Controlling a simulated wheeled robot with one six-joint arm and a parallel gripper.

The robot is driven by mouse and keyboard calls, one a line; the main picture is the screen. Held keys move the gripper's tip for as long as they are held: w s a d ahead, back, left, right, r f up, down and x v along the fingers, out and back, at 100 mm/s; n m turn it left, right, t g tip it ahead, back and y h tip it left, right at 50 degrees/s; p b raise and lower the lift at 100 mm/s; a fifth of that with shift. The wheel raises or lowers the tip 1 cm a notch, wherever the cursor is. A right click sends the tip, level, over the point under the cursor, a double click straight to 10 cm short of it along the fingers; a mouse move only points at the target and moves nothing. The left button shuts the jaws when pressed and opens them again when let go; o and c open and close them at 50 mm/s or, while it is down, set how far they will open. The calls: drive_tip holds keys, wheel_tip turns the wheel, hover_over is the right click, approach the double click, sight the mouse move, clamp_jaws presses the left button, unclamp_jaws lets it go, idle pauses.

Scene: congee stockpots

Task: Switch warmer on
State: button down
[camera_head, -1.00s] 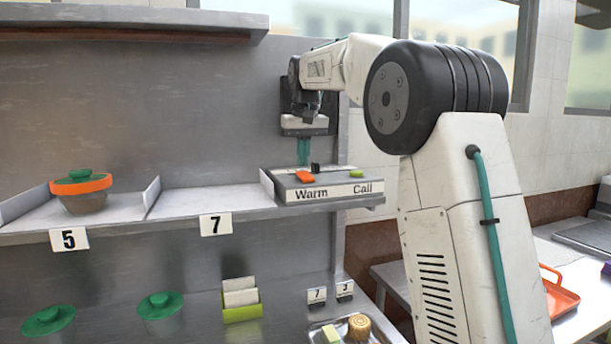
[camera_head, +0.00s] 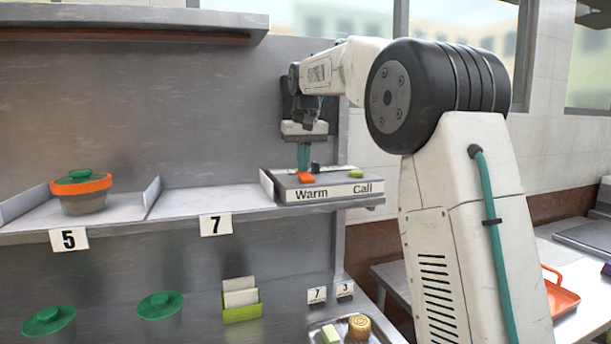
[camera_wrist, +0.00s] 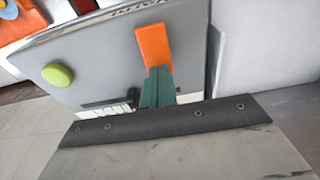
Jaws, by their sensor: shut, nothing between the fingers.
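The control box (camera_head: 335,190) labelled Warm and Call sits at the right end of the shelf. Its orange Warm switch (camera_head: 305,178) is at the left and its green Call button (camera_head: 356,174) at the right. My gripper (camera_head: 304,168) is shut and empty, with its teal fingertips down at the back edge of the orange switch. In the wrist view the shut fingertips (camera_wrist: 158,72) meet the near end of the orange switch (camera_wrist: 153,46). I cannot tell if they touch or press it. The green button (camera_wrist: 57,76) shows to the left there.
A bowl with an orange rim and green lid (camera_head: 81,192) stands in the shelf bay marked 5. The bay marked 7 (camera_head: 200,200) is empty. A small black knob (camera_head: 315,167) stands beside my fingertips on the box. Green lids and a tray are below.

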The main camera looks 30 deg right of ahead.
drive_tip(key=shift+f, duration=0.25)
drive_tip(key=shift+r, duration=3.5)
